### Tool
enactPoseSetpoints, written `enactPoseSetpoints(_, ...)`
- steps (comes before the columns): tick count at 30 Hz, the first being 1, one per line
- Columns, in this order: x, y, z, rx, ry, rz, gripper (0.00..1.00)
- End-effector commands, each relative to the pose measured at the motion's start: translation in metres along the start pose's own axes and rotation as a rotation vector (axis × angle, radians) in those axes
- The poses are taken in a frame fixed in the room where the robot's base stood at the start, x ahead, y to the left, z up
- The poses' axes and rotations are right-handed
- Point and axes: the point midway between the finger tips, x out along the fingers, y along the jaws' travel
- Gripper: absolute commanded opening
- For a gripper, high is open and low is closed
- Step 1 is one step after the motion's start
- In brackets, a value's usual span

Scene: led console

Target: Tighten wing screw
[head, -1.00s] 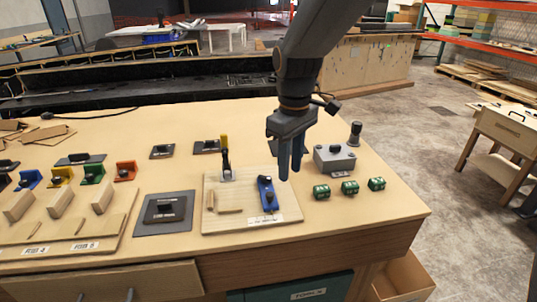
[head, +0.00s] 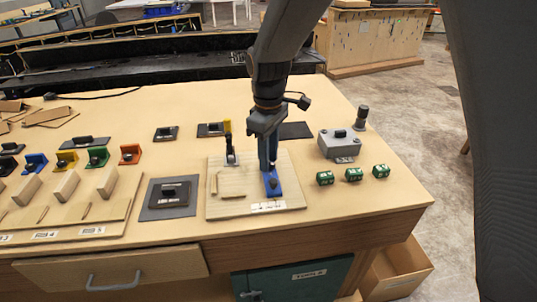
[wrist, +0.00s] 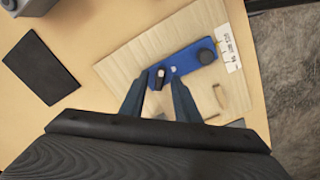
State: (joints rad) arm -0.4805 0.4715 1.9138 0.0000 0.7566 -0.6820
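A blue bar fixture (head: 273,186) lies on a light wooden board (head: 225,207). It also shows in the wrist view (wrist: 184,62), with a round black knob (wrist: 206,55) at its front end. My gripper (head: 268,168) points down over the far end of the bar. In the wrist view my gripper (wrist: 162,75) has its two fingers apart. A small dark piece with a pale top (wrist: 159,80) shows between the fingertips, nearer the left finger; I cannot tell if it is the wing screw or if a finger touches it.
A grey box (head: 342,143) and several green blocks (head: 354,174) stand to the right. A dark square plate (head: 169,197) lies left of the board.

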Motion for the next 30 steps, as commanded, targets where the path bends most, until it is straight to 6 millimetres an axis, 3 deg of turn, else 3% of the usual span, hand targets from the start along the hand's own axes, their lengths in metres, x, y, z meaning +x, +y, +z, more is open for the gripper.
enactPoseSetpoints(5, 0.0001, 0.0001, 0.0001, 0.000, 0.000, 0.000, 0.29)
enactPoseSetpoints(11, -0.0001, 0.0001, 0.0001, 0.000, 0.000, 0.000, 0.00)
enactPoseSetpoints(23, -0.0007, 0.0000, 0.0001, 0.050, 0.000, 0.000, 0.00)
enactPoseSetpoints(30, -0.0016, 0.0001, -0.0001, 0.202, 0.000, 0.000, 0.00)
